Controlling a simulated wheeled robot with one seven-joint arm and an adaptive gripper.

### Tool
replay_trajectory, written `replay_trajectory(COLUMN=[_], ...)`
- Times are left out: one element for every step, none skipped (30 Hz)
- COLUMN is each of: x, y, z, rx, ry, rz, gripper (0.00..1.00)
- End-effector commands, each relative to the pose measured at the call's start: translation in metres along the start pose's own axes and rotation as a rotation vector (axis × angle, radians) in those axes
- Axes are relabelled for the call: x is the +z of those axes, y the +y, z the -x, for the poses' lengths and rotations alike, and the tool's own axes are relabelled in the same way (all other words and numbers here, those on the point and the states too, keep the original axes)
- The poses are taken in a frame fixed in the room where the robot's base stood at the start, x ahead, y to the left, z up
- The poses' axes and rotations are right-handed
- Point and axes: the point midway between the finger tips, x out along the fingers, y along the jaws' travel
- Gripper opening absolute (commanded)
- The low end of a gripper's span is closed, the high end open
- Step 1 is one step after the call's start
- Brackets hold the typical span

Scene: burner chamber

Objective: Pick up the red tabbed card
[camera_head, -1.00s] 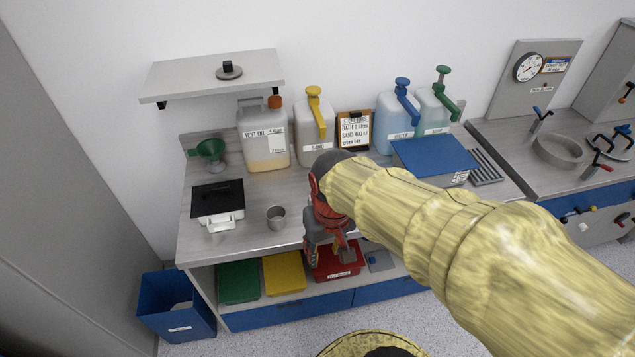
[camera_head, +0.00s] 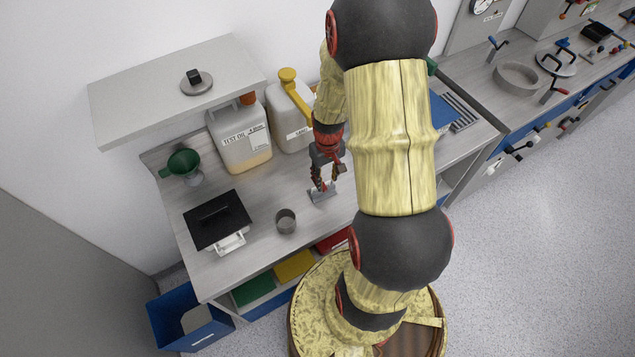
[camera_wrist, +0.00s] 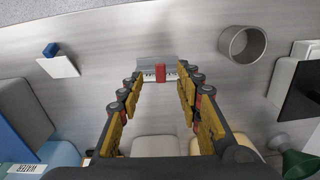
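The red tabbed card shows in the wrist view as a pale grey plate with a red tab (camera_wrist: 160,73), on the counter ahead of my fingertips. It also shows in the head view as a small grey piece (camera_head: 321,194) on the counter just below my gripper (camera_head: 325,170). In the wrist view my gripper (camera_wrist: 158,82) is open, with its fingers spread to either side of the red tab. I cannot tell whether the fingertips reach down around the tab or stop short of it.
A metal cup (camera_head: 286,221) stands left of my gripper. A white device with a black top (camera_head: 218,220) is further left. A test oil jug (camera_head: 240,140) stands behind. A blue-tabbed white card (camera_wrist: 64,66) lies across from the cup.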

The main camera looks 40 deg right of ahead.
Motion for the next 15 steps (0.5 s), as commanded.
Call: replay_trajectory(x=[0.000, 0.000, 0.000, 0.000, 0.000, 0.000, 0.000, 0.000, 0.000, 0.001, 0.000, 0.001, 0.000, 0.000, 0.000], y=[0.000, 0.000, 0.000, 0.000, 0.000, 0.000, 0.000, 0.000, -0.001, -0.001, -0.001, -0.001, -0.001, -0.001, -0.001], z=[-0.004, -0.007, -0.011, -0.015, -0.018, -0.021, -0.024, -0.027, -0.030, -0.034, -0.038, -0.044, -0.048, -0.052, -0.058], rx=[-0.001, -0.001, -0.001, -0.001, -0.001, -0.001, 0.000, -0.001, -0.001, -0.001, -0.001, -0.002, -0.002, -0.001, -0.001], ry=[-0.002, -0.002, -0.002, -0.003, -0.003, -0.002, -0.001, -0.002, -0.004, -0.004, -0.004, -0.005, -0.005, -0.004, -0.005], rz=[0.004, 0.005, 0.005, 0.005, 0.005, 0.005, 0.005, 0.005, 0.005, 0.005, 0.005, 0.005, 0.005, 0.005, 0.005], gripper=[0.35, 0.35, 0.35, 0.35, 0.35, 0.35, 0.35, 0.35, 0.35, 0.35, 0.35, 0.35, 0.35, 0.35, 0.35])
